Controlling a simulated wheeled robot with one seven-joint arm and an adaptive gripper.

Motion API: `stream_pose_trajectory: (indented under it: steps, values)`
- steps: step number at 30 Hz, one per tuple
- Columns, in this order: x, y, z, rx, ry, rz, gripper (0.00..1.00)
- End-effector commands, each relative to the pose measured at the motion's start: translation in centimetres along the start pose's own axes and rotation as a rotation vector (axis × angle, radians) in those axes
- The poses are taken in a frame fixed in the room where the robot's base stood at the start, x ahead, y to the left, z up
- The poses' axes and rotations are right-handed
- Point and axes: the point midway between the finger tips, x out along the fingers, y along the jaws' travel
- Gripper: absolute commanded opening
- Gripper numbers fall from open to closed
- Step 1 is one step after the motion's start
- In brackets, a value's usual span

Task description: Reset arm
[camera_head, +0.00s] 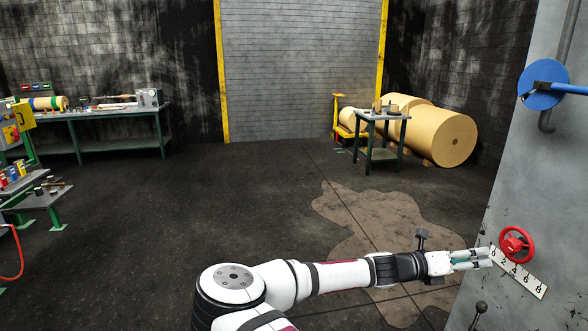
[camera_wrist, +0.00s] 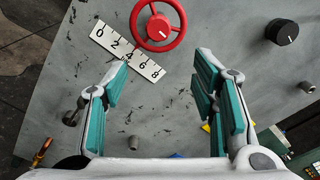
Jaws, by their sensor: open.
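My arm stretches right across the lower part of the head view, and my gripper (camera_head: 490,258) is at its end, close to the grey machine panel (camera_head: 540,190). In the wrist view my gripper (camera_wrist: 166,72) is open, its two teal-padded fingers wide apart with nothing between them. A red handwheel (camera_wrist: 158,25) lies beyond the fingertips at the top of the wrist view. It also shows on the panel just right of my gripper in the head view (camera_head: 516,244). A white numbered scale plate (camera_wrist: 127,50) sits beside the wheel. I cannot tell whether a fingertip touches the panel.
A black knob (camera_wrist: 283,32) and small studs stick out of the panel. A lever with a dark ball (camera_head: 481,306) stands low on it, and a blue disc (camera_head: 543,85) is higher up. Workbenches (camera_head: 110,112) and large rolls (camera_head: 440,135) stand far back. The middle floor is clear.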

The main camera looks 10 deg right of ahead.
Motion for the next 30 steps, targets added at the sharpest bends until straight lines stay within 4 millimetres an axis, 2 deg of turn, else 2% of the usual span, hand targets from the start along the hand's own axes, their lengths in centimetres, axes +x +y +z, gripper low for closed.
stream_pose_trajectory:
  steps: [4, 7, 12, 15, 22, 30]
  values:
    - [0.5, -1.2, -3.3, 0.175, 0.17, 0.007, 0.53]
    - [0.1, -1.8, -5.8, 0.317, 0.307, 0.004, 0.53]
    - [-1.9, -2.4, -9.1, 0.548, 0.529, -0.015, 0.53]
    - [-3.5, -2.7, -10.4, 0.677, 0.655, -0.034, 0.53]
    - [-8.3, -3.7, -11.4, 0.955, 0.932, -0.089, 0.53]
    - [-14.5, -6.1, -9.5, 1.241, 1.231, -0.162, 0.53]
